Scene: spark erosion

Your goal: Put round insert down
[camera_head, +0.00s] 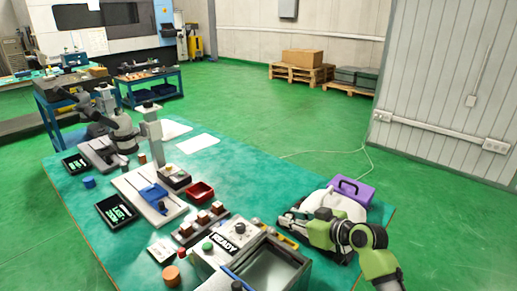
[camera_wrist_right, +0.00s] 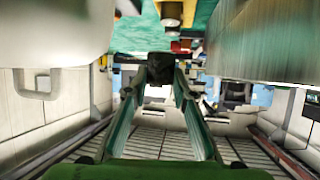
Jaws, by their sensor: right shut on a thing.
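My right gripper (camera_head: 291,219) is beside the grey machine tank, at the right part of the green-topped table. In the right wrist view its two fingers (camera_wrist_right: 160,80) converge and are shut on a small dark piece (camera_wrist_right: 160,66). Its shape is too dark to make out, so I cannot tell whether it is round. In the head view the held piece does not show clearly. A round orange-brown cylinder (camera_head: 171,276) stands on the table at the front left.
The grey tank (camera_head: 275,268) with a READY sign stands at the front. A purple case (camera_head: 352,191) lies behind my right arm. The back right tabletop (camera_head: 255,185) is clear.

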